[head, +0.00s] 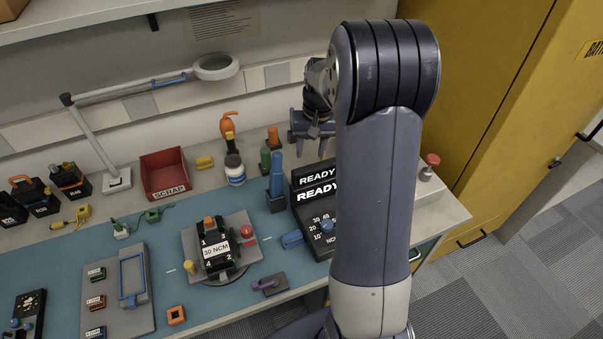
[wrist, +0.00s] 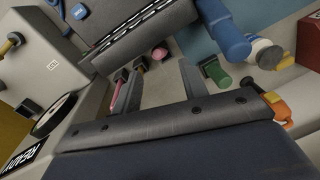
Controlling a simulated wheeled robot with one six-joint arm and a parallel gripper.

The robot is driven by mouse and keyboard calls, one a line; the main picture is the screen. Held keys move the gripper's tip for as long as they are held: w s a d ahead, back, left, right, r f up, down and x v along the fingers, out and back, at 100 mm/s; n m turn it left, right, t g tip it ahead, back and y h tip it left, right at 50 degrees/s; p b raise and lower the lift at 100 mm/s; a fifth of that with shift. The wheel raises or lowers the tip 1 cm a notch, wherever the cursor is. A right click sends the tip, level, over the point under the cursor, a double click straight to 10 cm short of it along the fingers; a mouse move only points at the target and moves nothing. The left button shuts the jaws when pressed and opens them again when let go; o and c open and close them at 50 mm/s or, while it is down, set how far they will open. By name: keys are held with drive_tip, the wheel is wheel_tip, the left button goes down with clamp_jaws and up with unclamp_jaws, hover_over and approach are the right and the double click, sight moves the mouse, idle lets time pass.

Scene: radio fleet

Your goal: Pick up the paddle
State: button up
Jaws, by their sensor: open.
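I cannot tell for certain which thing is the paddle. A small purple-grey piece with a raised end (head: 270,285) lies near the bench's front edge in the head view and may be it. My gripper (head: 318,138) is open and empty, above the back of the bench behind the READY tester. In the wrist view my gripper (wrist: 158,82) shows two separated grey fingers with nothing held between them. A green bottle (wrist: 214,71) shows beyond the right finger.
The READY tester (head: 317,190) stands near my arm. A blue upright tool (head: 277,176), a white bottle (head: 235,173) and a red SCRAP bin (head: 164,177) stand along the back. A grey fixture (head: 190,243) holds a 30 NCM block. A yellow cabinet (head: 480,110) bounds the right.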

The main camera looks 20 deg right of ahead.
drive_tip(key=shift+w+a+f+p, duration=0.15)
drive_tip(key=shift+f+p, duration=0.25)
drive_tip(key=shift+f, duration=1.3)
drive_tip(key=shift+w+a+f+p, duration=0.15)
drive_tip(key=shift+f+p, duration=0.2)
drive_tip(key=shift+f, duration=1.35)
drive_tip(key=shift+s, duration=0.1)
drive_tip(key=shift+c, duration=0.5)
clamp_jaws()
